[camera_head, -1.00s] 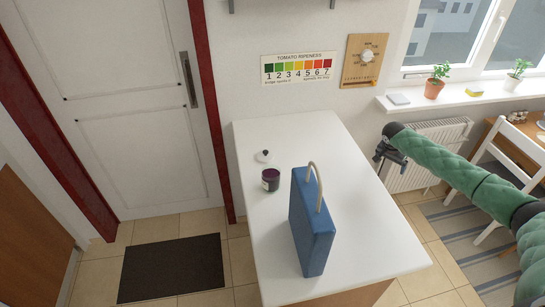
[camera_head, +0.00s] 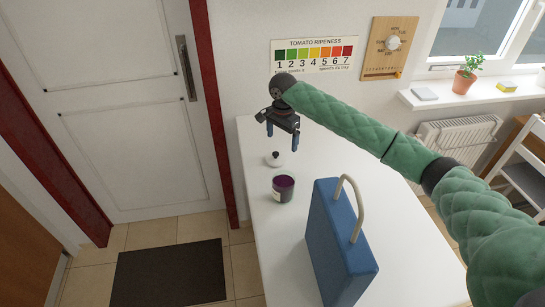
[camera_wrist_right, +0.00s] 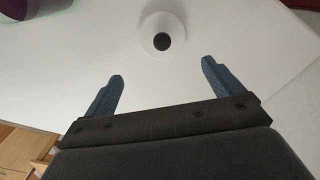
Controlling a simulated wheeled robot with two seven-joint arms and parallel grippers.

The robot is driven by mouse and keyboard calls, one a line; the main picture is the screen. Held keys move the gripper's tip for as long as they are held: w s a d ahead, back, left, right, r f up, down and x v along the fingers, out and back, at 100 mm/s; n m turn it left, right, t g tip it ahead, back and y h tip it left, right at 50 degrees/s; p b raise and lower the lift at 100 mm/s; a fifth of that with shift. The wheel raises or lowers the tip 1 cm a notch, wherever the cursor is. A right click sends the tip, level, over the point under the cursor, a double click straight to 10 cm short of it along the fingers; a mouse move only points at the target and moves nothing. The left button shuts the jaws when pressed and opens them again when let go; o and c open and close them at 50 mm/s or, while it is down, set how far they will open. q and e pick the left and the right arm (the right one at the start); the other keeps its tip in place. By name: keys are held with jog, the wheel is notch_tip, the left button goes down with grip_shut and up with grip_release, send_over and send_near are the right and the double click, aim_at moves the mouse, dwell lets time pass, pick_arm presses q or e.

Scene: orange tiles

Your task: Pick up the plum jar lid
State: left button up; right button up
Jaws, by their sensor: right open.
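The jar lid (camera_head: 274,159) is a small white disc with a black knob, lying on the white counter behind the dark plum jar (camera_head: 283,188). In the right wrist view the lid (camera_wrist_right: 162,28) shows near the top centre, beyond the fingertips and roughly midway between them. My right gripper (camera_head: 282,138) is open and empty, above the counter near the lid; its two blue fingers (camera_wrist_right: 163,70) are spread apart. Part of the purple jar (camera_wrist_right: 30,8) shows in that view's top left corner. My left gripper is not in view.
A blue case with a pale handle (camera_head: 336,240) stands upright on the counter (camera_head: 262,225), right of and nearer than the jar. The wall with a tomato ripeness chart (camera_head: 313,57) rises behind the counter. A sill with a plant (camera_head: 466,75) is at right.

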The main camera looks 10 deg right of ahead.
aim_at(276, 153)
jog(key=shift+a+r, duration=0.15)
jog(key=shift+a, duration=0.65)
jog(key=shift+s+a+r, duration=0.1)
jog(key=shift+a+r, duration=0.05)
jog(key=shift+s+f+p, duration=0.15)
jog(key=shift+f+p, duration=0.25)
jog(key=shift+f, duration=0.15)
jog(key=shift+w+a+f, duration=0.1)
jog(key=shift+w+f, duration=0.1)
jog(key=shift+f, duration=0.4)
jog(key=shift+f+p, duration=0.25)
jog(key=shift+p, duration=0.2)
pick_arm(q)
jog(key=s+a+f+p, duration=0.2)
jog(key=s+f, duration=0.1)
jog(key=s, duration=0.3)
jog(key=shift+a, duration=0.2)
pick_arm(e)
jog(key=shift+s+a+f, duration=0.1)
jog(key=shift+s+f, duration=0.05)
jog(key=shift+f, duration=1)
jog(key=shift+s+f, duration=0.15)
jog(key=shift+f, duration=1)
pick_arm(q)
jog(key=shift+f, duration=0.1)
pick_arm(e)
jog(key=c, duration=1)
